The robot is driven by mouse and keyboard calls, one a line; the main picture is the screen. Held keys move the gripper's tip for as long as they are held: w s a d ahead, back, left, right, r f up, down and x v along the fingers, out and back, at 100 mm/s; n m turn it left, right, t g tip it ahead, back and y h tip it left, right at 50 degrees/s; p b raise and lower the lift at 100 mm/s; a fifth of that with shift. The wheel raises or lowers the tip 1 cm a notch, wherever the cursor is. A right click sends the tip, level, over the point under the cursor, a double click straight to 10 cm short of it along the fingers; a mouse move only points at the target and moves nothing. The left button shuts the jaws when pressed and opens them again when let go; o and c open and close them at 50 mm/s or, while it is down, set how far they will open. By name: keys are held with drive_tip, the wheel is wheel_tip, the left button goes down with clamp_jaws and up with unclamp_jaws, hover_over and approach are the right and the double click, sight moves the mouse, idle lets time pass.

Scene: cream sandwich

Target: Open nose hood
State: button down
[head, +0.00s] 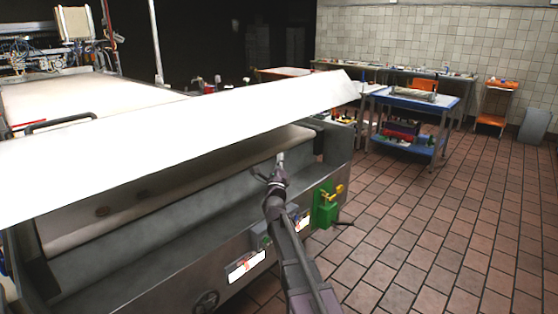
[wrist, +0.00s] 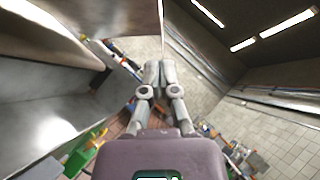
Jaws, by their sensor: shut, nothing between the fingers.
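The nose hood (head: 180,128) is a long, pale panel across the machine's front in the head view. It is raised and tilted, with an open gap below it that shows the inside of the machine. My gripper (head: 280,157) is at the gap near the hood's right end, pointing up, below the hood's front edge. In the wrist view my gripper (wrist: 160,66) has its fingers together with nothing between them. A pale panel edge rises just behind the fingertips there. I cannot tell whether the fingertips touch the hood.
Below the gap is the machine's metal front (head: 225,245) with labels and a handwheel (head: 206,302). A green box with a yellow lever (head: 325,205) is fixed at its right end. A blue cart (head: 410,140) stands further right. The tiled floor (head: 450,230) at right is clear.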

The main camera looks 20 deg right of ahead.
drive_tip(key=w+d+r+p, duration=0.1)
drive_tip(key=w+r+p, duration=0.5)
drive_tip(key=w, duration=0.1)
drive_tip(key=shift+w+r, duration=0.25)
drive_tip(key=shift+w, duration=0.15)
drive_tip(key=shift+a, duration=0.1)
drive_tip(key=shift+r, duration=0.1)
